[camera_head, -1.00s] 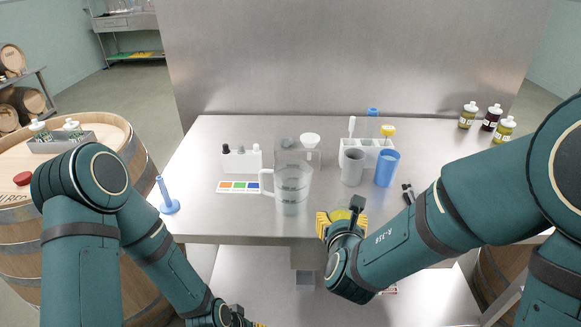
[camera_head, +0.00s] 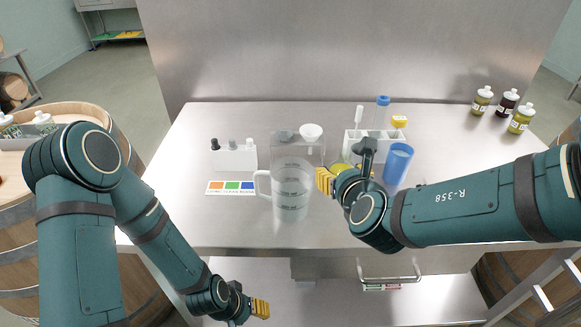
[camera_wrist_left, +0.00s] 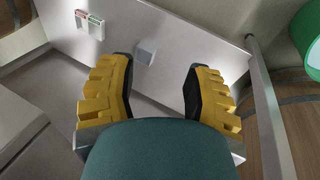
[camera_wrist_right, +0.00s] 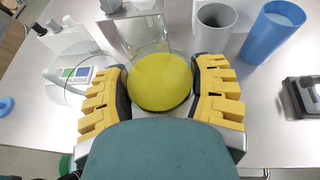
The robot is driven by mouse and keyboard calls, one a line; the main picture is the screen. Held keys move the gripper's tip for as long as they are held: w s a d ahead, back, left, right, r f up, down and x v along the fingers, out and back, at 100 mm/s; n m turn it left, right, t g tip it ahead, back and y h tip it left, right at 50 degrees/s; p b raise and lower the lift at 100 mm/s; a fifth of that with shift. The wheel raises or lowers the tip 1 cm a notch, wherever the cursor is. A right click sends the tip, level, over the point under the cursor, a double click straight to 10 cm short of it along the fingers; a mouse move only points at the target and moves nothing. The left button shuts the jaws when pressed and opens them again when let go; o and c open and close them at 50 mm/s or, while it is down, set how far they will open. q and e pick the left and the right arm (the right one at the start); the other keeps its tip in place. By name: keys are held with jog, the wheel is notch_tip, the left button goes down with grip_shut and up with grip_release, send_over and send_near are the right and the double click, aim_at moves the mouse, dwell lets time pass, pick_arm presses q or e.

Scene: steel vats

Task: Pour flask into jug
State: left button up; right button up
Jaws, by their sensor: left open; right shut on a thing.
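The clear jug (camera_head: 291,195), with a handle on its left, stands upright and looks empty on the steel table. My right gripper (camera_head: 330,180) is just right of the jug and shut on the flask. The flask (camera_wrist_right: 160,82) shows yellow-green liquid between the fingers in the right wrist view; in the head view the gripper hides most of it. I cannot tell whether flask and jug touch. My left gripper (camera_head: 262,308) is open and empty, low in front of the table; its spread fingers show in the left wrist view (camera_wrist_left: 158,95).
A blue cup (camera_head: 397,164) and a white rack (camera_head: 372,142) stand behind my right gripper. A white bottle holder (camera_head: 235,157) and a colour card (camera_head: 230,188) are left of the jug. Several small bottles (camera_head: 507,104) stand at the back right.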

aim_at(342, 162)
jog(key=shift+r, duration=0.15)
jog(key=shift+a+r+n, duration=0.25)
jog(key=shift+r+n, duration=0.05)
jog(key=shift+r, duration=0.5)
jog(key=shift+w+a+r+n+g+h+p, duration=0.15)
jog(key=shift+r+n+g+h+p, duration=0.15)
jog(key=shift+r+h+p, duration=0.45)
jog(key=a+r+n+p, duration=0.1)
jog(key=p, duration=0.5)
jog(key=shift+w+n+g+h, duration=0.1)
jog(key=shift+n+g+h, duration=0.2)
jog(key=shift+h, duration=0.05)
jog(key=n+h+p, duration=0.1)
jog(key=p, duration=0.4)
jog(key=a+r+n+g+h+p, duration=0.1)
jog(key=h+p, duration=0.1)
jog(key=p, duration=0.3)
jog(key=shift+w+a+r+n, duration=0.15)
jog(key=shift+a+n, duration=0.05)
jog(key=shift+n, duration=0.2)
